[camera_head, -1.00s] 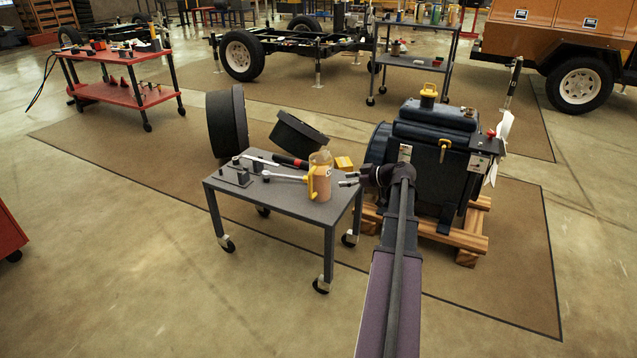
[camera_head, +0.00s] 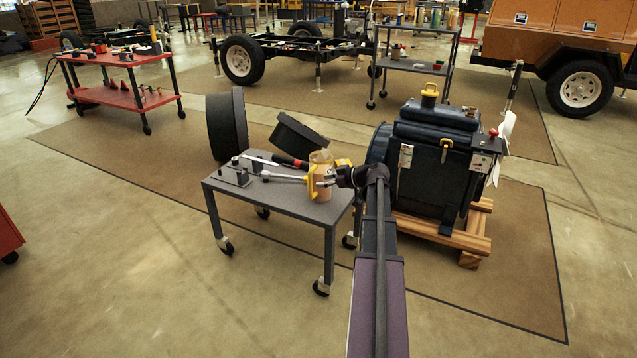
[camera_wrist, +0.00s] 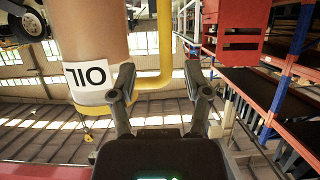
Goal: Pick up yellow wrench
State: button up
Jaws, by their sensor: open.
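I cannot make out a clearly yellow wrench in these views. On the grey cart (camera_head: 290,206) lies a long silver wrench-like tool (camera_head: 282,177), its right end close to the oil jug. The tan oil jug (camera_head: 322,160) stands upright at the cart's right end, with a yellow handle on its left in the head view. My gripper (camera_head: 331,181) is open at the jug's right side in that view. In the wrist view, the open fingers (camera_wrist: 159,76) stand before the jug (camera_wrist: 95,40), with its yellow handle (camera_wrist: 165,45) beyond and between the fingertips. Contact cannot be told.
A red-handled tool (camera_head: 290,161) and dark blocks (camera_head: 235,172) are also on the cart. A yellow item (camera_head: 343,162) shows behind the jug, partly hidden. A large dark engine (camera_head: 425,165) on a wooden pallet (camera_head: 475,242) stands close right. Floor in front is clear.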

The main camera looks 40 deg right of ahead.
jog(key=shift+w, duration=0.1)
dwell(0.3)
jog(key=b, duration=0.2)
send_over(311, 198)
jog(key=shift+w+d+f, duration=0.15)
jog(key=shift+w+f, duration=0.05)
jog(key=shift+f, duration=0.7)
jog(key=shift+c, duration=0.2)
grip_shut()
